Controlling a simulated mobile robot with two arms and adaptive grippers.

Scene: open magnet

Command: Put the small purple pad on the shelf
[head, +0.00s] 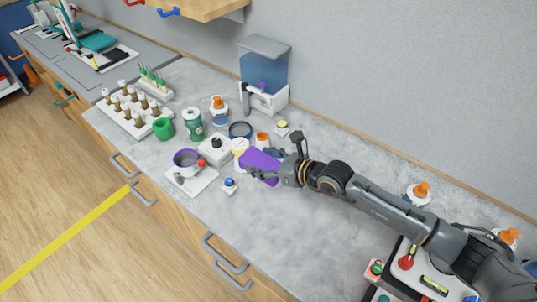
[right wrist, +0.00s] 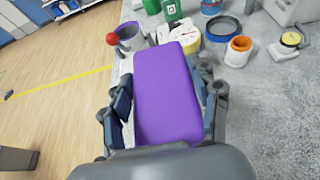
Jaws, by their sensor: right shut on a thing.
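The small purple pad (head: 260,163) is in my right gripper (head: 270,164), above the grey counter. In the right wrist view the pad (right wrist: 166,95) lies lengthwise between the two dark fingers (right wrist: 165,108), which are closed along its sides. The shelf (head: 195,8) is probably the wooden board on the wall at the top of the head view, with coloured hooks on its front edge; its top is cut off by the picture edge. My left gripper is not in either view.
On the grey counter (head: 290,225), a purple-rimmed pot (head: 186,158), a white box (head: 214,149), a green cup (head: 163,128) and bottles crowd beside the pad. A blue container (head: 264,70) stands at the wall. The counter front of my right arm is clear.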

